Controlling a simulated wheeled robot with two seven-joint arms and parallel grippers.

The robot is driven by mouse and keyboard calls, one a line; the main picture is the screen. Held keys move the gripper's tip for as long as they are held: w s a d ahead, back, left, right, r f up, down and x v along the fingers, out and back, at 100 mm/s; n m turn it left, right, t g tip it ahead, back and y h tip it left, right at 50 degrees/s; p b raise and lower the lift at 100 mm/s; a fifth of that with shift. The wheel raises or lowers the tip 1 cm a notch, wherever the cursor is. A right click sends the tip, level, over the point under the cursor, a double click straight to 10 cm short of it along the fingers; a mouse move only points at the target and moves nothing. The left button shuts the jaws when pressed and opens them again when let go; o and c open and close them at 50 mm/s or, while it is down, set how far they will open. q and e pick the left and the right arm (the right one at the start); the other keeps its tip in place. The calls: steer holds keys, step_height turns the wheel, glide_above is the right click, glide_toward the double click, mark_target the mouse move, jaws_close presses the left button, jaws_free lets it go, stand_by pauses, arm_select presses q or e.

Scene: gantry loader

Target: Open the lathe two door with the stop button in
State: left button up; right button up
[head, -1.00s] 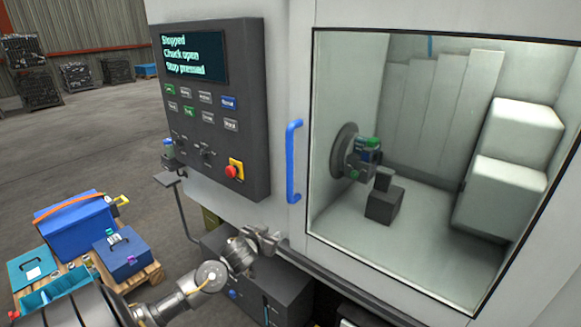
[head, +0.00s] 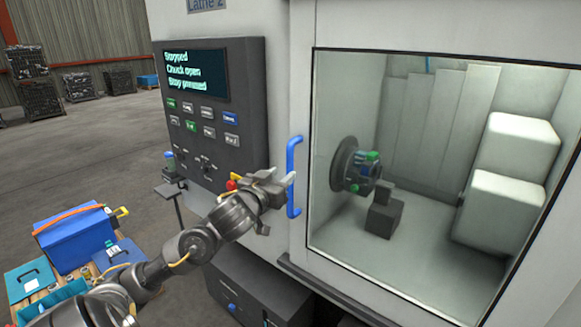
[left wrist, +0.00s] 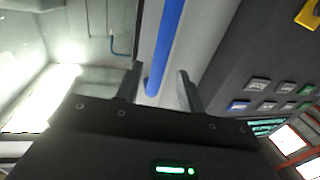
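The lathe two door (head: 300,110) appears shut, with a large window (head: 425,160) and a vertical blue handle (head: 292,160) at its left edge. My left gripper (head: 279,188) is open and empty just left of the handle's lower half. In the left wrist view the handle (left wrist: 166,45) runs up between the two spread fingers (left wrist: 158,88), beyond their tips; contact cannot be told. The red stop button (head: 231,185) on the control panel (head: 255,110) is partly hidden by my left gripper. The panel display (head: 193,75) reads stopped, chuck open, stop pressed. My right gripper is not in view.
Behind the window are a chuck (head: 346,165) and a dark block (head: 384,215). A grey cabinet (head: 250,285) stands low below my left forearm. Blue boxes (head: 75,238) stand at the lower left. The floor (head: 90,150) beyond is open.

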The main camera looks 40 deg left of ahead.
mark_target(289, 169)
arm_select(q)
steer(key=p+x, duration=0.1)
steer(key=x, duration=0.5)
steer(key=shift+s, duration=0.1)
steer(key=shift+c, duration=0.3)
jaws_close()
steer(key=shift+d, duration=0.1)
